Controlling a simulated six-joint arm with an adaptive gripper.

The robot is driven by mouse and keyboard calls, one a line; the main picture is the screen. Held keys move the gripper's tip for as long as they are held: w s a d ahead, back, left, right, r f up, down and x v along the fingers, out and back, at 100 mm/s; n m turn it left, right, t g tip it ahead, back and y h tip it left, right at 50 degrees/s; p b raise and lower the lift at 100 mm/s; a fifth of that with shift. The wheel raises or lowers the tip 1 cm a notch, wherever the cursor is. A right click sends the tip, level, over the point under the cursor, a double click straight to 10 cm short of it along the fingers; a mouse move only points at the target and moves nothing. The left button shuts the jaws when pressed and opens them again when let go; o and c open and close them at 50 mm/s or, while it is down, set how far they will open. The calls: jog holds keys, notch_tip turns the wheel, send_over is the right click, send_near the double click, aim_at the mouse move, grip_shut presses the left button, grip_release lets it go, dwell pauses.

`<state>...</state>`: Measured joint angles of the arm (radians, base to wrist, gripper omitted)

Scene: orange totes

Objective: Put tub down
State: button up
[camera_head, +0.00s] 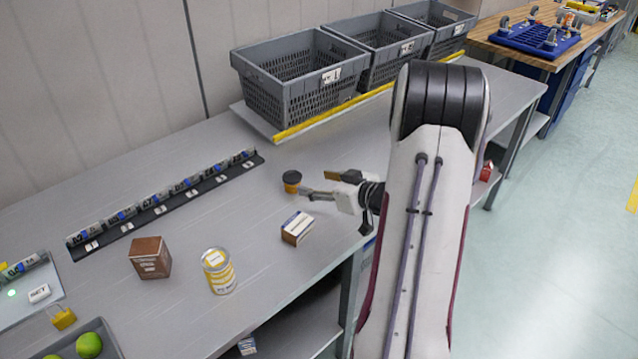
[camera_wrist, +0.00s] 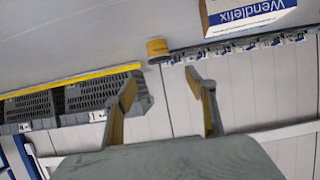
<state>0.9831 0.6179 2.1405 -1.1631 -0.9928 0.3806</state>
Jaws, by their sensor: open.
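The tub (camera_head: 292,182) is small and orange-yellow with a dark lid. It stands upright on the grey bench, just left of my fingertips in the head view. My gripper (camera_head: 316,185) is open and empty, with its fingers low over the bench and apart from the tub. In the wrist view the tub (camera_wrist: 157,48) shows as a yellow shape beyond the gap between the open fingers (camera_wrist: 161,80). The space between the fingers is clear.
A white-and-blue box (camera_head: 297,228) stands close in front of the tub. A brown box (camera_head: 150,257) and a yellow-striped can (camera_head: 218,271) stand further left. Grey crates (camera_head: 300,92) line the back behind a yellow edge. A labelled strip (camera_head: 165,205) lies at the left.

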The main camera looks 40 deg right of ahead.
jog(key=shift+r, duration=0.1)
jog(key=w+a+r+g+h, duration=0.2)
jog(key=a+r+h, duration=0.15)
jog(key=r, duration=0.55)
jog(key=s+a+r+m+g+h, duration=0.1)
jog(key=s+a+r+g, duration=0.1)
jog(key=s+a+r, duration=0.45)
jog(key=s+a+n+g+y, duration=0.1)
jog(key=s+a+g+y, duration=0.3)
jog(key=s+a, duration=1.7)
jog(key=a, duration=0.4)
